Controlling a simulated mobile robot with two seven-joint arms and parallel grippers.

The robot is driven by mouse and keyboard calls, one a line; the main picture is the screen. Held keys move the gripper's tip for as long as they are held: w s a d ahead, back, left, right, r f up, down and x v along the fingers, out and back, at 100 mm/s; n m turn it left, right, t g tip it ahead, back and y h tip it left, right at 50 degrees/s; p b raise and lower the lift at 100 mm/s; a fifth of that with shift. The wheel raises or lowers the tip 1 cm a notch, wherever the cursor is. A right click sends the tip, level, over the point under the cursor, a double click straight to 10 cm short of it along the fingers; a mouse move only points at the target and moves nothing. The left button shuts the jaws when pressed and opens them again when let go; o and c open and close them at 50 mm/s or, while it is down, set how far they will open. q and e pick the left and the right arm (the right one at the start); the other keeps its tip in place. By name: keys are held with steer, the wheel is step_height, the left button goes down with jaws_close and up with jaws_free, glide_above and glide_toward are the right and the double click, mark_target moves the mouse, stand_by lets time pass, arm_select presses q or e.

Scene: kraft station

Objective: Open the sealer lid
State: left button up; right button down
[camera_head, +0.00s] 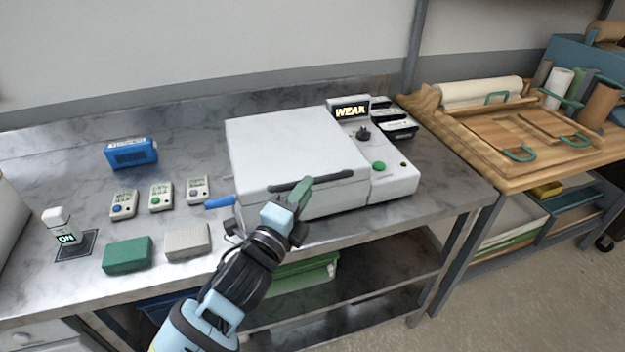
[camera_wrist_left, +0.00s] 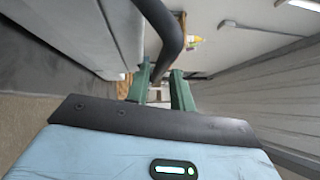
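The sealer (camera_head: 295,160) is a white box on the metal bench, and its lid (camera_head: 285,140) is down. A dark bar handle (camera_head: 290,187) runs along the lid's front edge. The dark handle (camera_wrist_left: 168,30) curves down toward that gap. Whether the fingers touch the handle I cannot tell. My right gripper is not in view.
The sealer's control side has a lit display (camera_head: 350,111), a black knob (camera_head: 363,133) and a green button (camera_head: 379,166). A blue lever (camera_head: 219,202) sticks out at its left. Small devices and blocks lie left on the bench. A wooden table (camera_head: 470,150) stands at the right.

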arm_select(q)
steer(key=shift+x, duration=1.85)
jaws_close()
